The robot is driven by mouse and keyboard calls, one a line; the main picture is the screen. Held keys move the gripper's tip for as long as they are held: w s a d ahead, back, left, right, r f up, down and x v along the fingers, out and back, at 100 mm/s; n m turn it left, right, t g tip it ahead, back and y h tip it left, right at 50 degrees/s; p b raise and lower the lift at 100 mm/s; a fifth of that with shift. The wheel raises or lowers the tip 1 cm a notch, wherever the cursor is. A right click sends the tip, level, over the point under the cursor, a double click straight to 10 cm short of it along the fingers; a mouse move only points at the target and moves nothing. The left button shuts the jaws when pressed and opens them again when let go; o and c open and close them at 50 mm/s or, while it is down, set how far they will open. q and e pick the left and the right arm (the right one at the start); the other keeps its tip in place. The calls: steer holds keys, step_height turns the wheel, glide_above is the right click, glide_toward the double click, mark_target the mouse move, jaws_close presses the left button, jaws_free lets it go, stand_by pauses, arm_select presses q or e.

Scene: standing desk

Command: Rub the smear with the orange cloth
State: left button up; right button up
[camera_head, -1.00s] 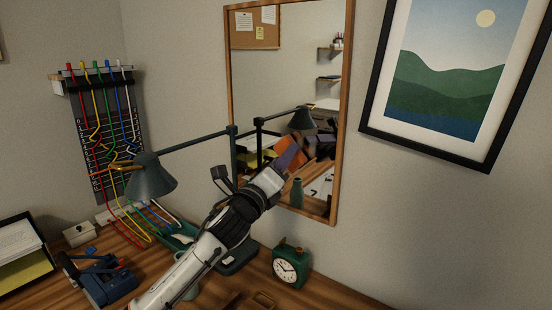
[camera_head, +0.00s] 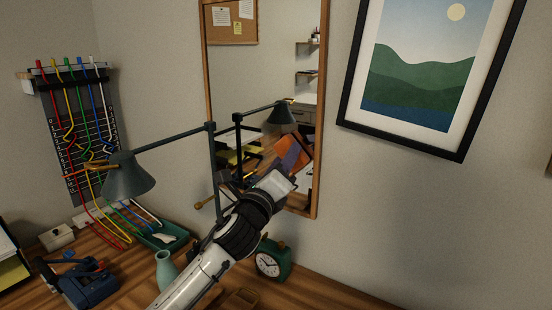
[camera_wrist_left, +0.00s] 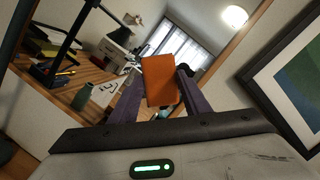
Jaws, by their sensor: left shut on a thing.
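My left gripper (camera_head: 284,180) is in front of the lower part of the wood-framed mirror (camera_head: 235,75). In the left wrist view its purple fingers (camera_wrist_left: 158,95) are shut on the orange cloth (camera_wrist_left: 160,78), which sticks out beyond the tips. I cannot tell whether the cloth touches the glass. I cannot clearly make out the smear. My right gripper is not in view.
A green desk lamp (camera_head: 128,178) stands left of my arm, its arm reaching to the mirror's left edge. A green clock (camera_head: 272,262), a pale green vase (camera_head: 166,268) and a green tray (camera_head: 168,238) are on the desk below. A framed picture (camera_head: 425,70) hangs to the right.

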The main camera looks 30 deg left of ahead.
arm_select(q)
steer(key=shift+s+d, duration=0.1)
steer(key=shift+d, duration=0.55)
steer(key=r+v, duration=0.1)
steer(key=v, duration=0.5)
steer(key=shift+a, duration=0.6)
steer(key=shift+s, duration=0.15)
steer(key=shift+s+a, duration=0.15)
steer(key=shift+s, duration=1.25)
